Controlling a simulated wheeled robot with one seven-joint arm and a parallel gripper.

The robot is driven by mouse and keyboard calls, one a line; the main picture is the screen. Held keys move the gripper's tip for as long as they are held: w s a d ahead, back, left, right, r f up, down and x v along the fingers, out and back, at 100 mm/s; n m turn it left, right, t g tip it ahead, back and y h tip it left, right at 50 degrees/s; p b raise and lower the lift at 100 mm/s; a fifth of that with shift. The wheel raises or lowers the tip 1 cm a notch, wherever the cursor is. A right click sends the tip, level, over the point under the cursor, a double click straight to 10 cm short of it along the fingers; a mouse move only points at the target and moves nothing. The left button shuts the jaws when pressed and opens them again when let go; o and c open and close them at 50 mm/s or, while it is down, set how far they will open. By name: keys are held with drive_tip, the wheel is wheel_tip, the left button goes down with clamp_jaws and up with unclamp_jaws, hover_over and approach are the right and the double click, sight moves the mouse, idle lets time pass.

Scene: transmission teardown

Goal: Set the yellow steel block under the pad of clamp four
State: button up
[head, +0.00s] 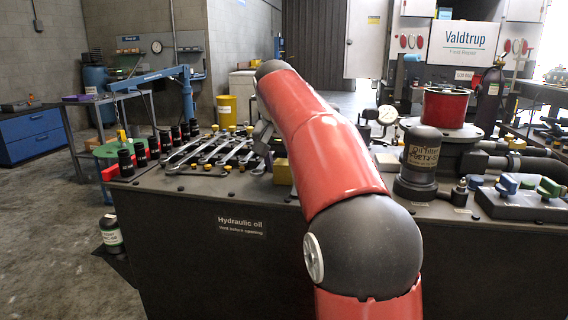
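A yellow block (282,171) sits on the dark bench top, just left of my red arm, which hides its right side. My gripper (261,150) is small and grey, beside the right end of this row and up-left of the yellow block. Its fingertips are too small and partly hidden to tell whether they hold anything.
Right of my arm stand a dark labelled cylinder (418,160), a pressure gauge (387,115), a red-topped canister (445,108) and a block with coloured connectors (526,198). The bench's front strip is mostly clear.

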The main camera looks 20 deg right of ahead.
drive_tip(key=shift+o, duration=1)
drive_tip(key=shift+r, duration=0.2)
drive_tip(key=v, duration=1.2)
